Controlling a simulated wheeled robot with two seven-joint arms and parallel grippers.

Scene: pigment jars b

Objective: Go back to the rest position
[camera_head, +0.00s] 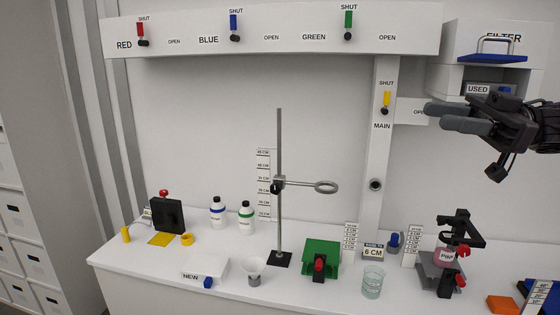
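My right gripper (436,116) is in the air at the upper right, with its arm coming in from the right edge. Its two dark fingers point left, in front of the wall near the main valve panel. The fingers look apart, and I see nothing between them. My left gripper is not in view.
Below, the white bench (215,290) carries a ring stand (280,180), a funnel (254,271), a glass beaker (372,282), a green device (321,258) and a black-and-red press (446,262). The filter drawer (492,52) is above my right gripper. The air left of it is free.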

